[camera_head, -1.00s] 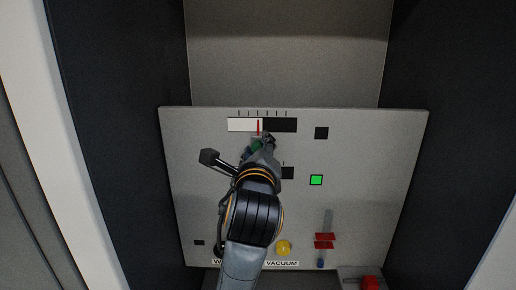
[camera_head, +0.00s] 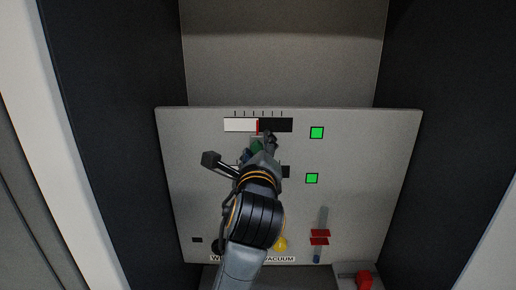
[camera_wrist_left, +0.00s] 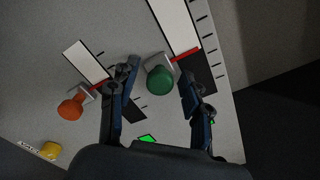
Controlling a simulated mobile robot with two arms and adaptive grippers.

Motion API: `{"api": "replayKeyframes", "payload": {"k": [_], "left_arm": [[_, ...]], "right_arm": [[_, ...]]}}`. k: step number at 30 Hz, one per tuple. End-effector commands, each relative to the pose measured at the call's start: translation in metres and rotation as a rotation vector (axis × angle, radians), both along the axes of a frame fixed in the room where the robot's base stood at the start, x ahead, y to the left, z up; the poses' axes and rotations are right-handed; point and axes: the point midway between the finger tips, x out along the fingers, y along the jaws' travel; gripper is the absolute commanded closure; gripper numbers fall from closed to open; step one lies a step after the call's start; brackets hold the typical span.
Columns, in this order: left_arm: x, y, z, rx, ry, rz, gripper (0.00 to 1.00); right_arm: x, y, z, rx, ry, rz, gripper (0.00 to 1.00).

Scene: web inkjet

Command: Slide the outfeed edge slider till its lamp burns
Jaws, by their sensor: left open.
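The upper slider has a green knob (camera_wrist_left: 160,80) and a red pointer (camera_head: 258,126) on a white-and-black scale (camera_head: 240,125). The pointer stands near the middle of the scale. The square upper lamp (camera_head: 317,132) to its right is lit green. The lower slider has an orange knob (camera_wrist_left: 70,108), and a lower lamp (camera_head: 312,178) is also lit green. My left gripper (camera_head: 264,143) is open, with its fingers (camera_wrist_left: 160,70) on either side of the green knob, without visible grip. I cannot read which slider is the outfeed edge one. My right gripper is out of view.
The grey panel (camera_head: 375,160) also carries a yellow button (camera_head: 281,244), a lever with red plates (camera_head: 320,237) and a black-ended handle (camera_head: 210,159). A red knob (camera_head: 364,280) is at the lower right. Dark walls flank the panel.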

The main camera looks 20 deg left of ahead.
Motion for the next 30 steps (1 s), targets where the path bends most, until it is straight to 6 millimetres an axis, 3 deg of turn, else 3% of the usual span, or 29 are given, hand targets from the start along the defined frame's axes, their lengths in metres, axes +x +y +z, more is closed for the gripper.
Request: {"api": "replayKeyframes", "payload": {"k": [5, 18, 24, 30], "left_arm": [[-0.018, -0.006, 0.0, 0.0, -0.001, -0.002, 0.52], [-0.1, -0.03, 0.0, 0.0, 0.0, -0.003, 0.52], [-0.114, -0.034, 0.0, 0.0, 0.001, -0.002, 0.52], [-0.115, -0.034, 0.0, 0.001, 0.001, -0.001, 0.52]], "right_arm": [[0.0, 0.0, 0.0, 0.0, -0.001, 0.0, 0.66], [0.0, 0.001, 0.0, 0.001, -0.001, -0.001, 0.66], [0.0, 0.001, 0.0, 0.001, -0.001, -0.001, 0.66], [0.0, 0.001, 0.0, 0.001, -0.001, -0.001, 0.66]]}}
